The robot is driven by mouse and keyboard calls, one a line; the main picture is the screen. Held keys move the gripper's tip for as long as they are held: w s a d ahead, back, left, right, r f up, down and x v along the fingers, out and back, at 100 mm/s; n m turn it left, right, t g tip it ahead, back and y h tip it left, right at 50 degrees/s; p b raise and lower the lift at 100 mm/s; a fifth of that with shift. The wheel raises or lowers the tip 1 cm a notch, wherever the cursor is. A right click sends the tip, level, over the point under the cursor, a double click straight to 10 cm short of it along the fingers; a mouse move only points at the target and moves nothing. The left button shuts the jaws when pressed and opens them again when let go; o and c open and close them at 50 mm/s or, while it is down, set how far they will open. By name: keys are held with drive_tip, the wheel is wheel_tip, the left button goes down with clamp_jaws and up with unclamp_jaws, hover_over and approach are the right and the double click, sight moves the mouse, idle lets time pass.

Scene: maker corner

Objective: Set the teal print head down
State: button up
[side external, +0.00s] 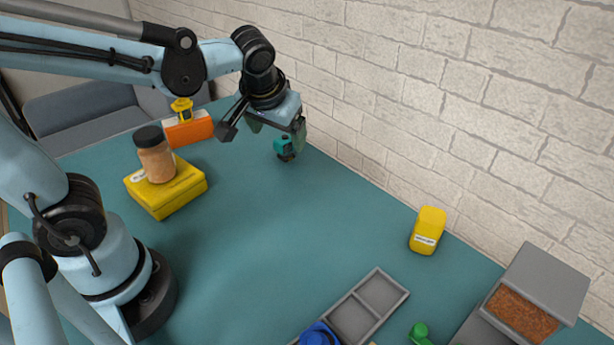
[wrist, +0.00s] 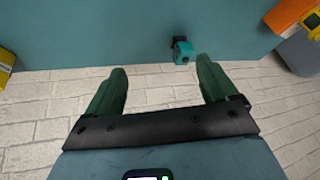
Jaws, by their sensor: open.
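The teal print head (side external: 281,147) is a small block with a dark lower part. It appears to rest on the teal table near the brick wall. It also shows in the wrist view (wrist: 183,51), upper middle, just beyond the right fingertip. My gripper (side external: 277,132) is above and close to it in the side view, partly overlapping it. The two green fingers are spread wide in the wrist view (wrist: 160,65), with nothing between them. The print head lies nearer the right finger and looks apart from both.
A yellow case (side external: 170,195) carries a dark-lidded jar (side external: 155,160), with an orange box (side external: 190,130) behind. A yellow container (side external: 427,231) stands by the wall. A grey compartment tray (side external: 395,294), a blue object (side external: 320,335) and a grey bin (side external: 545,280) sit in front. The table's middle is clear.

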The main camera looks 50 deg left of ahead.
drive_tip(key=shift+s+d+f+m+t+h, duration=0.1)
drive_tip(key=shift+s+d+m+t+h, duration=0.3)
drive_tip(key=shift+s+m+t+h, duration=0.3)
drive_tip(key=shift+s+d+f+m+t+h, duration=0.1)
drive_tip(key=shift+s+d+m+t+h, duration=0.2)
drive_tip(key=shift+s+d+m+h, duration=0.45)
drive_tip(key=shift+s+d+f+m+t+h, duration=0.1)
drive_tip(key=shift+s+m+t+h, duration=0.15)
drive_tip(key=shift+s+m+t, duration=0.55)
drive_tip(key=shift+s+n+g, duration=0.2)
drive_tip(key=shift+n+g, duration=0.05)
drive_tip(key=shift+g, duration=0.05)
